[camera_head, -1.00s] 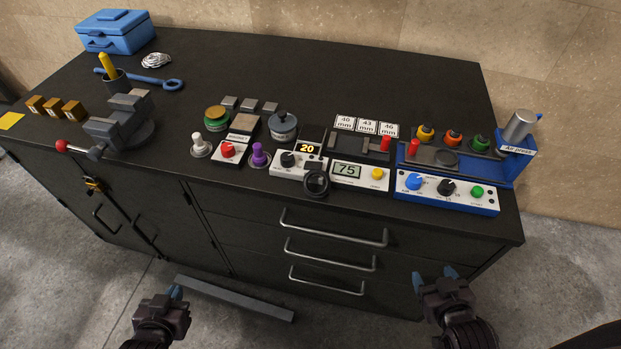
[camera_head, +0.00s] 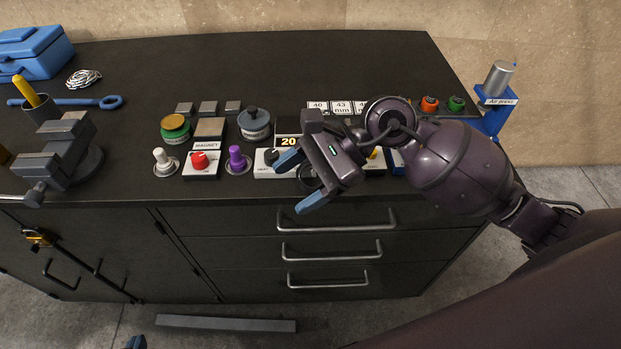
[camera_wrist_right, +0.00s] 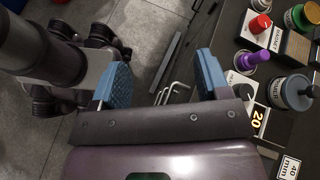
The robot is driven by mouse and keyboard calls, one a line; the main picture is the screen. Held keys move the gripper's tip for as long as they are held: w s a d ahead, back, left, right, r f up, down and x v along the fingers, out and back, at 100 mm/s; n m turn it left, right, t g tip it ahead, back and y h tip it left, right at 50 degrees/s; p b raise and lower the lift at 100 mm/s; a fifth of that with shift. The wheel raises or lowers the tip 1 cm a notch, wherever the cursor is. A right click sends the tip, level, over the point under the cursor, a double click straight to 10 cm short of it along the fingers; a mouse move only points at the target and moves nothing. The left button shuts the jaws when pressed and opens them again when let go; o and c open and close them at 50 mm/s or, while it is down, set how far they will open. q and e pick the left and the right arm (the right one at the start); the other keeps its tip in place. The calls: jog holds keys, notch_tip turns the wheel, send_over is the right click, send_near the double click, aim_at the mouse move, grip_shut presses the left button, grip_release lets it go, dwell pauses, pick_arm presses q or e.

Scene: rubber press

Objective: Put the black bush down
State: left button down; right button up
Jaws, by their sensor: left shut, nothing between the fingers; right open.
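The black bush (camera_head: 307,177) is a dark ring at the front of the bench, beside the small unit reading 20. It is partly covered by my right gripper (camera_head: 288,188) in the head view, and I cannot make it out in the right wrist view. My right gripper is open, its blue fingers apart and pointing left. In the right wrist view nothing is held between its fingers (camera_wrist_right: 160,72). I cannot tell whether a finger touches the bush. Only a blue tip of my left gripper (camera_head: 137,342) shows, low in front of the bench; it is shut and empty.
A purple knob (camera_head: 237,160), a magnet box with a red knob (camera_head: 200,165) and a grey-lidded jar (camera_head: 254,124) stand left of the right gripper.

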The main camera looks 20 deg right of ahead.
jog(key=w+d+f+n+t+h+b, duration=0.1)
jog(key=w+d+f+n+t+h, duration=0.15)
jog(key=w+d+n+h, duration=0.45)
jog(key=shift+m+t+h, duration=0.45)
jog(key=shift+m+h, duration=0.35)
jog(key=shift+d+b+x, duration=0.15)
jog(key=shift+b+x, duration=0.05)
jog(key=shift+x, duration=2)
jog(key=shift+d+b+x, duration=0.15)
jog(key=shift+b+x, duration=0.05)
jog(key=shift+x, duration=2)
pick_arm(q)
notch_tip(320, 180, down, 3)
jog(key=shift+s+r, duration=0.15)
jog(key=shift+r, duration=0.05)
pick_arm(e)
jog(key=shift+s, duration=0.15)
pick_arm(q)
jog(key=shift+d, duration=0.1)
pick_arm(e)
jog(key=c, duration=0.7)
jog(key=shift+c, duration=0.2)
